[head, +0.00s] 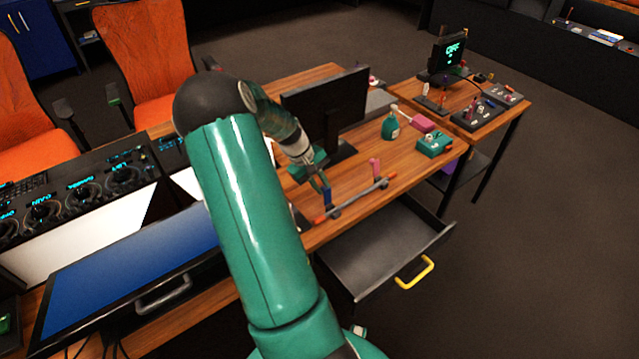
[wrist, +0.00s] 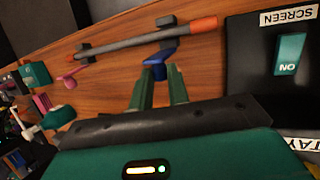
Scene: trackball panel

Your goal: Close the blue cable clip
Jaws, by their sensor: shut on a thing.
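The blue cable clip (wrist: 158,62) is beside the grey cable (wrist: 130,45), at a dark mount near the cable's right orange end in the wrist view. In the head view the blue clip (head: 327,196) stands up near the cable's left end, and the cable (head: 355,199) lies along the desk's front edge. My gripper (wrist: 158,78) is shut on the blue clip, with a green finger on each side. My gripper (head: 318,184) also shows in the head view, just above the clip. The fingers partly hide the clip, and its exact angle is hard to tell.
A pink clip (wrist: 68,81) stands at the cable's other end. A black panel with a teal switch (wrist: 291,54) is close on the right in the wrist view. A monitor (head: 325,105) stands behind my gripper. An open drawer (head: 385,245) juts out below the desk edge.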

